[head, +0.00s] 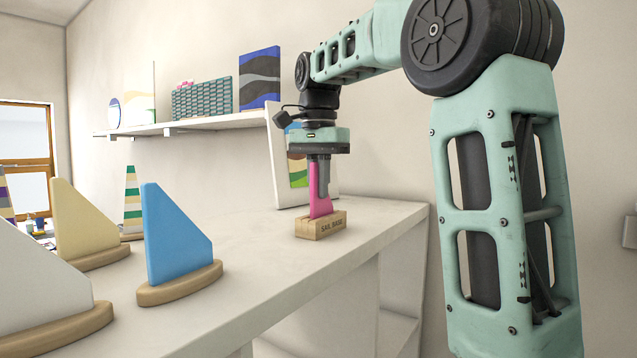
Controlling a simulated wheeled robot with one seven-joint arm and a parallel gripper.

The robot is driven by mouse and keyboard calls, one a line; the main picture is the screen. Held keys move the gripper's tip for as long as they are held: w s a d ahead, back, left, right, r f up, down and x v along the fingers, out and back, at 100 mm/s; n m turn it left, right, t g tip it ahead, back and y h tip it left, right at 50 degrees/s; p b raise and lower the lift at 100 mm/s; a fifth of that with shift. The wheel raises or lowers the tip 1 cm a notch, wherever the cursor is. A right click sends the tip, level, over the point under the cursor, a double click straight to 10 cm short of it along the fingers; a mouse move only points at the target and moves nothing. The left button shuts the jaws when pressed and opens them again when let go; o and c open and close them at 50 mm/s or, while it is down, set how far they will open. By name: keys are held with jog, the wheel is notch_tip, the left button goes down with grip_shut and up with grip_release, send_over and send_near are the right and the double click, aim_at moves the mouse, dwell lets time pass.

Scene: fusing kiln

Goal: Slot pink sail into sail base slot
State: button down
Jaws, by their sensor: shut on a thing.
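The pink sail (320,201) is held upright in my gripper (319,185), which points straight down. The fingers are shut on the sail's upper part and hide much of it. The sail's lower edge meets the top of the base in this view. I cannot tell whether it sits inside the slot or just above it, as the slot itself is hidden.
Blue (172,236), cream (84,226) and white (42,292) sails on wooden bases stand at the left of the counter (255,272). A framed panel (299,165) leans on the wall behind my gripper. A shelf (185,125) with glass pieces hangs above. The counter's front edge is close.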

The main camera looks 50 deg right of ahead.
jog(key=shift+f, duration=0.45)
dwell(1.5)
jog(key=c, duration=1.4)
grip_release()
jog(key=shift+c, duration=0.2)
jog(key=shift+r, duration=0.15)
notch_tip(320, 180, up, 17)
jog(key=p, duration=0.4)
jog(key=shift+r+p, duration=0.15)
jog(key=shift+p, duration=0.15)
jog(key=shift+s, duration=0.1)
